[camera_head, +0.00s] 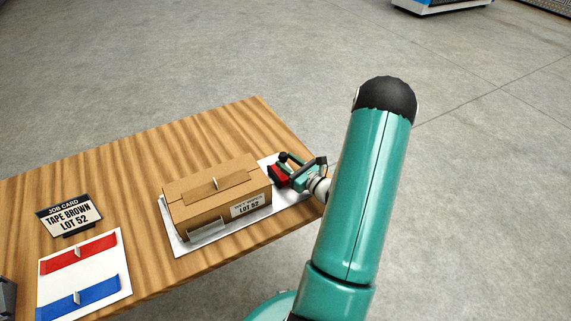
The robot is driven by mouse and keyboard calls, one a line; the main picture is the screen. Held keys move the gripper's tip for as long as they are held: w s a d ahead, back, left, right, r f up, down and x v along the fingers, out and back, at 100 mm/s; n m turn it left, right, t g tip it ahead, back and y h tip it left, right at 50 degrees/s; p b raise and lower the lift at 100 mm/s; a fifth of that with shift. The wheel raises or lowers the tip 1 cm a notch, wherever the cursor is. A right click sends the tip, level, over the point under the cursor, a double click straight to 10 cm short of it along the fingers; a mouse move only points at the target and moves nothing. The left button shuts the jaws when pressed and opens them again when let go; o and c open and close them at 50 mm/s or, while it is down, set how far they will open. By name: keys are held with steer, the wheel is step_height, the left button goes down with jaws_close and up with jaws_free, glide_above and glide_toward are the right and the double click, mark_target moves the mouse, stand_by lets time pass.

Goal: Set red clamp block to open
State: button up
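The red clamp block (279,176) sits at the right end of the brown box (218,194), partly covered by my gripper. My gripper (289,168) is at the clamp block, with its dark fingers around or beside it; I cannot tell which. The gripper is small here and partly hidden by its own parts, so I cannot tell whether the fingers are closed on the block. The clamp block's setting cannot be read from this view.
The box stands on a pale plate (185,249) on the wooden table (130,150). A job card reading "TAPE BROWN LOT 52" (69,215) stands at the left. A white sheet with red and blue strips (84,274) lies in front. The table's right edge is close to my gripper.

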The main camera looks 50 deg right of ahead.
steer(key=shift+a, duration=0.1)
stand_by(0.5)
steer(key=s, duration=1.4)
steer(key=shift+a, duration=0.2)
steer(key=shift+w, duration=0.1)
